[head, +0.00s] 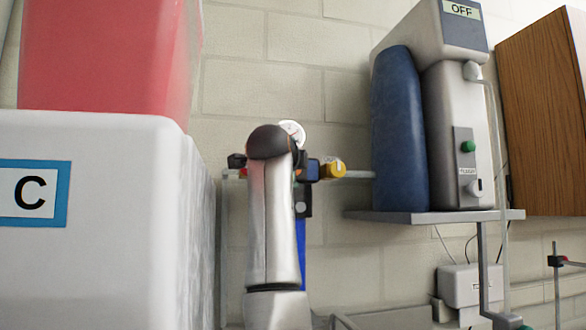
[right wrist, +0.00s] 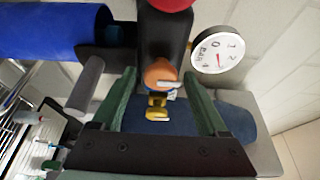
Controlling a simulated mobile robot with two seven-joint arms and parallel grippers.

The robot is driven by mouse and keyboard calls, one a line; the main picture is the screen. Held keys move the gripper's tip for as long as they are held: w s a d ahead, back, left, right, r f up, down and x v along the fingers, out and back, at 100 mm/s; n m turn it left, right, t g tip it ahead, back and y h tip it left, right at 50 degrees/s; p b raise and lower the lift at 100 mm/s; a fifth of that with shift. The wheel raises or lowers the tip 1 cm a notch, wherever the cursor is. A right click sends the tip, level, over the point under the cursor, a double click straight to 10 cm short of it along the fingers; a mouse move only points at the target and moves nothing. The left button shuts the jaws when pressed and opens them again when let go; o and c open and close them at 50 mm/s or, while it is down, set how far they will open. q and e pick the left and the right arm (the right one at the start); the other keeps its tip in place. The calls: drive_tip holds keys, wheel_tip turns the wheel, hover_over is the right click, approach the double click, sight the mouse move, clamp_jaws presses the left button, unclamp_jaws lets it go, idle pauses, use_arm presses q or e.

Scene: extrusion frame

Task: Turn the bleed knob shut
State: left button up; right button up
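In the right wrist view, a round orange knob (right wrist: 160,73) with a white mark sits on a dark valve body. A smaller yellow fitting (right wrist: 157,107) lies just below it. I cannot tell which is the bleed knob. My right gripper (right wrist: 165,85) is open, its two green-sided fingers apart on either side of them, touching neither. A white pressure gauge (right wrist: 218,50) is right of the orange knob. In the head view my arm covers most of this assembly; the gauge (head: 293,131) and a yellow part (head: 333,169) show beside it. My left gripper is out of view.
A blue cylinder (right wrist: 50,31) is close at the upper left of the wrist view. In the head view, a large white box (head: 100,250) marked C stands left, and a machine (head: 455,120) reading OFF stands on a grey shelf (head: 430,216) at right.

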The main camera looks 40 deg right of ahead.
drive_tip(key=shift+s+a, duration=0.2)
drive_tip(key=shift+a, duration=0.1)
drive_tip(key=b+v, duration=0.2)
drive_tip(key=v, duration=0.4)
drive_tip(key=shift+s+a+b, duration=0.25)
drive_tip(key=shift+a+b, duration=0.05)
